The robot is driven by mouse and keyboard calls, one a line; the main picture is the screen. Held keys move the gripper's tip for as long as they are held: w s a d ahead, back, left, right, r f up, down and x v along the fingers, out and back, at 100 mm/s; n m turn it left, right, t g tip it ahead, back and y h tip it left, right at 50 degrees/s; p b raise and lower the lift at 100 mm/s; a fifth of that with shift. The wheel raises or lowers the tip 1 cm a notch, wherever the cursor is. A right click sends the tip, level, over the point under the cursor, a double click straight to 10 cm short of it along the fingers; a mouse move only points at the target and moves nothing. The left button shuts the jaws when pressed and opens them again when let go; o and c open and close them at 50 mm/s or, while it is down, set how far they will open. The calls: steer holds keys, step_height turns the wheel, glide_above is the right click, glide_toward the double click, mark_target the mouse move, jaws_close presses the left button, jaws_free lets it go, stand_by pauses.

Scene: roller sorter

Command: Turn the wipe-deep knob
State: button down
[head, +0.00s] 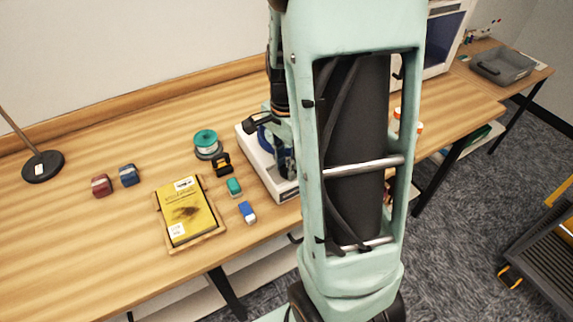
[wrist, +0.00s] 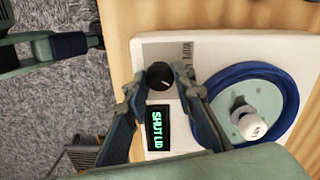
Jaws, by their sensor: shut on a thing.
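The black round knob (wrist: 160,76) sits on the white sorter's panel (wrist: 150,22) in the wrist view, beside a grey label with partly legible lettering that seems to begin "WIPE". My gripper (wrist: 159,84) has one fingertip on each side of the knob and is shut on it. A dark display (wrist: 158,128) below the knob reads "SHUT LID" in green. In the head view the white sorter (head: 252,158) stands on the bench, and my arm hides most of it and the knob.
A blue ring (wrist: 283,95) on the sorter surrounds a white capped bottle (wrist: 248,124). On the bench left of the sorter are a yellow book (head: 186,212) on a wooden tray, a green-topped round container (head: 206,140) and several small blocks. The bench's left front is clear.

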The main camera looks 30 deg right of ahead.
steer(key=n+b, duration=0.1)
steer(key=n, duration=0.3)
steer(key=shift+n, duration=0.3)
steer(key=n+b, duration=0.1)
steer(key=n, duration=0.2)
steer(key=shift+n, duration=0.3)
steer(key=n, duration=0.3)
steer(key=shift+b, duration=0.4)
steer(key=shift+n, duration=2)
steer(key=shift+b, duration=0.3)
steer(key=c, duration=1.6)
jaws_free()
